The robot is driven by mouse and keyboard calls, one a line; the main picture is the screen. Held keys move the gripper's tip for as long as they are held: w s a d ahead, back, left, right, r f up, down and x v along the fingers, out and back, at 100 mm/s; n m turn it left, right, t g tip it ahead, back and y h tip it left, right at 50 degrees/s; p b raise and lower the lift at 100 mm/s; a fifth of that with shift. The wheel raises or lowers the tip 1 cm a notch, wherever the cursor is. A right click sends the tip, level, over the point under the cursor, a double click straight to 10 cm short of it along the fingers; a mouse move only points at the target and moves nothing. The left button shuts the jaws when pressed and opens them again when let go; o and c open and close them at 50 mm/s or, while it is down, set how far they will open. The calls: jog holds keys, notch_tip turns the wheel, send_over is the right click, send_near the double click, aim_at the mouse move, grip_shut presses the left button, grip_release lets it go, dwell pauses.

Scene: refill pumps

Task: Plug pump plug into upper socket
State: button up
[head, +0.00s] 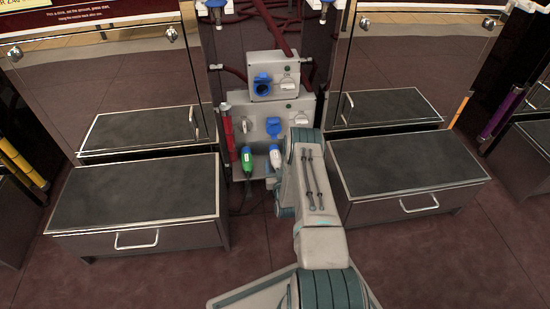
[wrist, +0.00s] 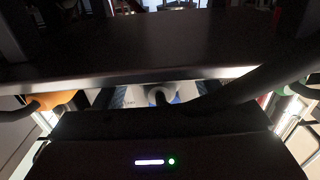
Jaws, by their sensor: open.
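The upper socket box (head: 274,76) is grey, with a blue cap (head: 262,84) at its left and a white fitting at its right. A lower grey box (head: 298,105) has a similar blue cap (head: 273,127). Below it, a green plug (head: 247,160) and a white-and-blue plug (head: 275,157) stand side by side; I cannot tell which is the pump plug. My gripper is behind my arm in the head view, low near the white-and-blue plug. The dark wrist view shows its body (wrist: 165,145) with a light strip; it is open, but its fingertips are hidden.
A dark ledge (wrist: 150,45) and a black cable (wrist: 265,82) cross close in front of the wrist camera. A red cylinder (head: 227,135) stands left of the lower box. Drawer cabinets (head: 140,205) (head: 405,175) flank the boxes. Front floor is clear.

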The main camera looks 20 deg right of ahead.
dwell(0.3)
jog(key=c, duration=1.3)
jog(key=p+v, duration=0.2)
jog(key=v, duration=0.4)
jog(key=shift+p, duration=0.3)
jog(key=shift+r+p, duration=1.15)
jog(key=shift+r, duration=0.4)
